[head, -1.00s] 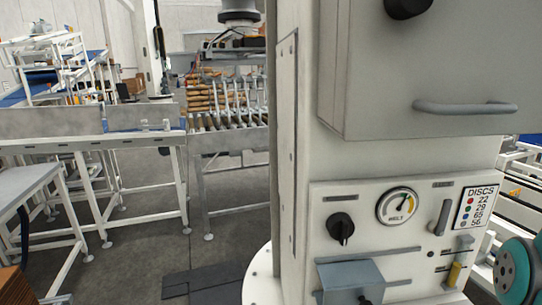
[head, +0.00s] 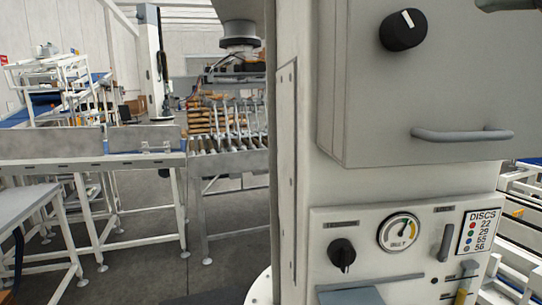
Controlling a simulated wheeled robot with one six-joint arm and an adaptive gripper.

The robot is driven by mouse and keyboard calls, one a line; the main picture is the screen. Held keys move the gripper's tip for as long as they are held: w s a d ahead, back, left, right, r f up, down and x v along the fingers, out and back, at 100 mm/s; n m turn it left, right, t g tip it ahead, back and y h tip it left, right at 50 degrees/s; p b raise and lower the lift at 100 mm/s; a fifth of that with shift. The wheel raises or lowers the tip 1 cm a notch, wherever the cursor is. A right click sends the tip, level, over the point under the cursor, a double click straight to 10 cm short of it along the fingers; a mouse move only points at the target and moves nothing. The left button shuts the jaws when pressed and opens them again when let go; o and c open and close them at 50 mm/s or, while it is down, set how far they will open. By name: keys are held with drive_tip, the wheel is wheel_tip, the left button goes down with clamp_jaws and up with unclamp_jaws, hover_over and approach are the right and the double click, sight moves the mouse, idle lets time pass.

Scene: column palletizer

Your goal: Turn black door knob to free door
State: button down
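The black door knob (head: 403,30) is a round dial on the upper left of the grey cabinet door (head: 372,105). Its white mark points up and slightly left. A grey bar handle (head: 463,135) runs level along the lower part of the door. The door looks closed against the pale column. A small dark grey-green part shows at the top right edge, cut off by the frame; I cannot tell whether it belongs to my arm. I cannot make out my gripper, and nothing is seen touching the knob.
Below the door is a panel with another black knob (head: 341,254), a round gauge (head: 399,232), a grey lever (head: 446,243) and a discs label (head: 477,231). A roller conveyor (head: 228,143) and white-legged tables stand on the left, with bare floor (head: 150,230) between.

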sight(391, 32)
drive_tip(key=shift+s, duration=0.55)
drive_tip(key=shift+w+a+f, duration=0.1)
drive_tip(key=shift+w+f, duration=0.45)
drive_tip(key=shift+w, duration=0.45)
drive_tip(key=shift+w+a+f, duration=0.1)
drive_tip(key=shift+w+f, duration=0.4)
drive_tip(key=shift+w, duration=0.55)
drive_tip(key=shift+w+a+f, duration=0.1)
drive_tip(key=shift+w+f, duration=0.45)
drive_tip(key=shift+w, duration=0.45)
drive_tip(key=shift+s+a+r, duration=0.1)
drive_tip(key=shift+a+r, duration=0.1)
drive_tip(key=shift+a, duration=0.1)
